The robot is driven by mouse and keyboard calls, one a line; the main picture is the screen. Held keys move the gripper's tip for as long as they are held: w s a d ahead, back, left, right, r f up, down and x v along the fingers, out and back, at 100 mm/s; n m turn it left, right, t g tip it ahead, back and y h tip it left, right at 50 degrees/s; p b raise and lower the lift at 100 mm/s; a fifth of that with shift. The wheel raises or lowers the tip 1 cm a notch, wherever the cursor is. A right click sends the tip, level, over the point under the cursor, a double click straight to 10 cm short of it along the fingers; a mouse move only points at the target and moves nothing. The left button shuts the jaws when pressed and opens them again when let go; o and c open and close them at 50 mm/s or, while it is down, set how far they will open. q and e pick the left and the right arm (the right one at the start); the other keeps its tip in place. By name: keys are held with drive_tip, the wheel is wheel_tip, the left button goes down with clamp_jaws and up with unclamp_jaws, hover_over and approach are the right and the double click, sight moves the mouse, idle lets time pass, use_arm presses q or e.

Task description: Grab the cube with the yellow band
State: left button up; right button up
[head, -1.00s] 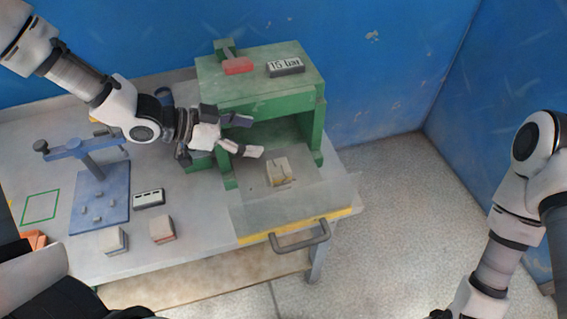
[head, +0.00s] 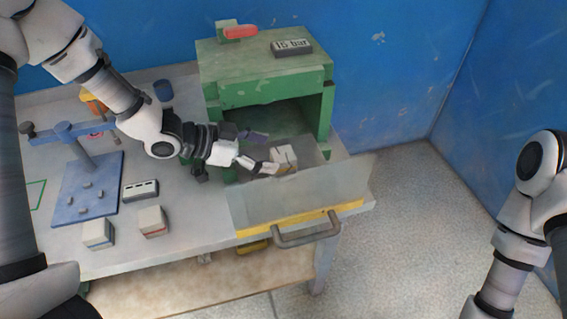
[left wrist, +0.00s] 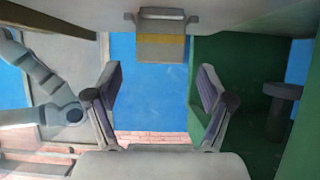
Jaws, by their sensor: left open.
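A pale cube (head: 286,154) stands in the opening of the green press in the head view. In the left wrist view a yellow band shows across the cube (left wrist: 160,48), top centre. My left gripper (head: 264,152) is open, its fingers pointing right at the cube; the lower fingertip overlaps the cube's left edge in the picture. In the wrist view the cube lies beyond and above the gap between the left gripper's fingers (left wrist: 160,80), with nothing between them. My right arm shows at the right of the head view, but its gripper is out of frame.
The green press (head: 270,94) frames the cube, with a clear guard and a grey handle (head: 308,232) in front. Two other cubes, one red-banded (head: 152,221) and one blue-banded (head: 97,234), stand by a blue fixture (head: 88,190). A black-and-white block (head: 140,190) lies near them.

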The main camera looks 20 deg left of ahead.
sight(278, 154)
use_arm(q)
drive_tip(key=x, duration=0.5)
drive_tip(key=c, duration=1.3)
